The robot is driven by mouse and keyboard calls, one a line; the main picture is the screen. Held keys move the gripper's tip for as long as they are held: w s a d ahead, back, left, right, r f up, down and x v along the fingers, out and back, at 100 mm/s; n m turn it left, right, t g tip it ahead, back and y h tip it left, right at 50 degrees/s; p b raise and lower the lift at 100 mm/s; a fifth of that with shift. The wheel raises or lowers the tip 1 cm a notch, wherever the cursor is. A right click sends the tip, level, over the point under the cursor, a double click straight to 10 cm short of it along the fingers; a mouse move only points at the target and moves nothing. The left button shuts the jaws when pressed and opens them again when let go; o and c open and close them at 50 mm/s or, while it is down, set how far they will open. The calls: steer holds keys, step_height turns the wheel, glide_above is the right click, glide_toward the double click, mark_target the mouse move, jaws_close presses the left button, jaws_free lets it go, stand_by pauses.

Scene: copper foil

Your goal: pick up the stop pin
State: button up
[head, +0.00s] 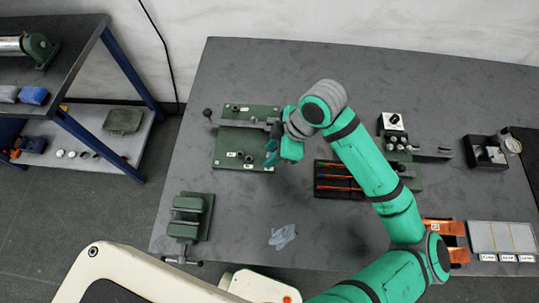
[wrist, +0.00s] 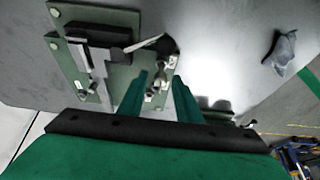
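A green plate (head: 228,150) carrying several small dark and metal pins lies left of centre on the bench. One dark pin (head: 249,158) stands near its lower edge. I cannot tell for sure which of them is the stop pin. My gripper (head: 271,153) is just right of the plate's right edge, above the bench, and the arm hides what lies under it. In the wrist view my gripper (wrist: 160,82) has its two green fingers apart with nothing held. Small metal parts (wrist: 155,92) show between and beyond the fingertips, on or by a green plate.
A green vise (head: 190,217) stands at the front left, and a grey rag (head: 283,236) lies at the front. The bench between rag and plate is clear.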

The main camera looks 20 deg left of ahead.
steer(key=shift+a+f, duration=0.2)
steer(key=shift+f, duration=0.2)
steer(key=shift+s+d, duration=0.1)
jaws_close()
steer(key=shift+r, duration=0.1)
